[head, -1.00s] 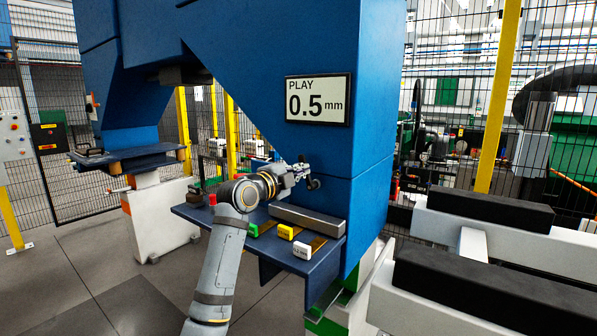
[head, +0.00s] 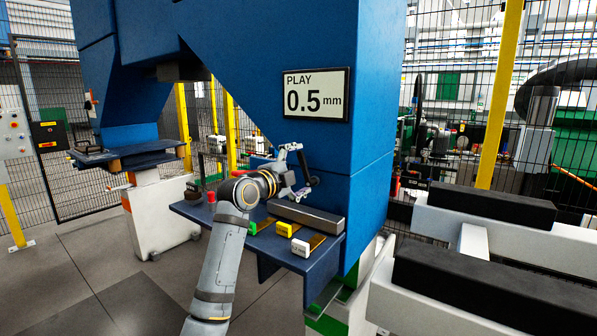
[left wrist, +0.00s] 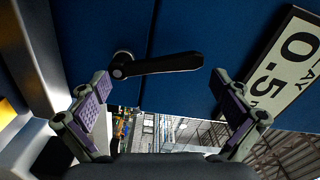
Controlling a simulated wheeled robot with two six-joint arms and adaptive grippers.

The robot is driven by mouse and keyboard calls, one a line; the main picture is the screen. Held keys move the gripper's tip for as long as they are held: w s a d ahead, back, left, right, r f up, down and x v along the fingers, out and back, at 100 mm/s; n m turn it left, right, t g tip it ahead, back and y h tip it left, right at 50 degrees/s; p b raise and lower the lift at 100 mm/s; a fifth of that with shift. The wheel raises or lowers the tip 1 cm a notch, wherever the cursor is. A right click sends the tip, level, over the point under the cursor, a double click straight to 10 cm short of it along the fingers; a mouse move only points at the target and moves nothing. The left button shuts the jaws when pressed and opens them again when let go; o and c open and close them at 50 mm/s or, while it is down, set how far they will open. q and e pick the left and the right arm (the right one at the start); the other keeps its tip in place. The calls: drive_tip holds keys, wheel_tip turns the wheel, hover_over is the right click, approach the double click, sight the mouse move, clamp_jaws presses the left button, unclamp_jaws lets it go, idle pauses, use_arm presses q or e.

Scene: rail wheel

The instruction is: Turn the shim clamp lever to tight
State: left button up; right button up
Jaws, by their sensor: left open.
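The shim clamp lever is a black handle (left wrist: 170,64) on a round pivot on the blue machine face. In the left wrist view its pivot is at the left and the handle points right, nearly level. In the head view the lever (head: 313,181) shows only as a small dark shape, partly hidden by my gripper. My left gripper (head: 303,168) is open in front of the blue face. In the left wrist view its two fingers (left wrist: 163,97) stand apart to either side of the lever, with no visible contact. My right gripper is not in view.
A display reading PLAY 0.5 mm (head: 317,94) is above the gripper. Below it, a blue shelf (head: 265,245) holds a grey bar (head: 306,217) and green, yellow and white tagged blocks (head: 284,229). White beams with black pads (head: 490,207) stand at the right.

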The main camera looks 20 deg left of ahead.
use_arm(q)
drive_tip(key=v, duration=1.2)
